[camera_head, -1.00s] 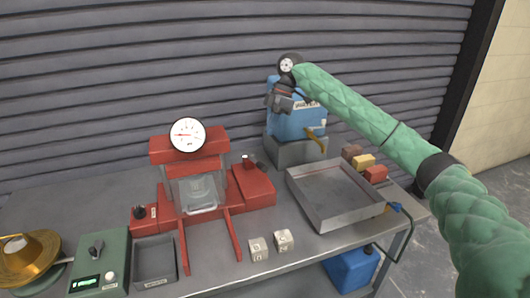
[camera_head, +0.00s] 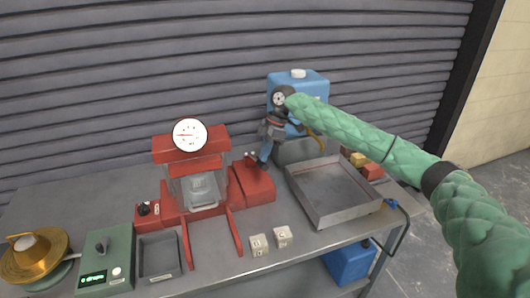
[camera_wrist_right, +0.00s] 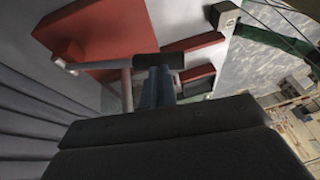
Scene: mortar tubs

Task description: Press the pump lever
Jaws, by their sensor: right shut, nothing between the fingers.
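The red pump block (camera_head: 254,184) stands at the right side of the red press (camera_head: 190,150). Its lever (camera_head: 250,155) is at the top of the block, partly hidden by my gripper. In the right wrist view the lever is a metal rod with a black grip (camera_wrist_right: 172,61), above the red block (camera_wrist_right: 105,35). My right gripper (camera_head: 263,163) is shut and empty, pointing down by the lever's end. In the wrist view its blue fingertips (camera_wrist_right: 155,74) meet the black grip's outline; I cannot tell whether they touch. My left gripper is not in view.
A grey tray (camera_head: 325,218) lies right of the pump. A blue canister (camera_head: 310,88) stands behind my right arm. Two pale cubes (camera_head: 259,244) sit in front of the press. A green scale (camera_head: 108,255) and a small grey bin (camera_head: 160,272) are at the left.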

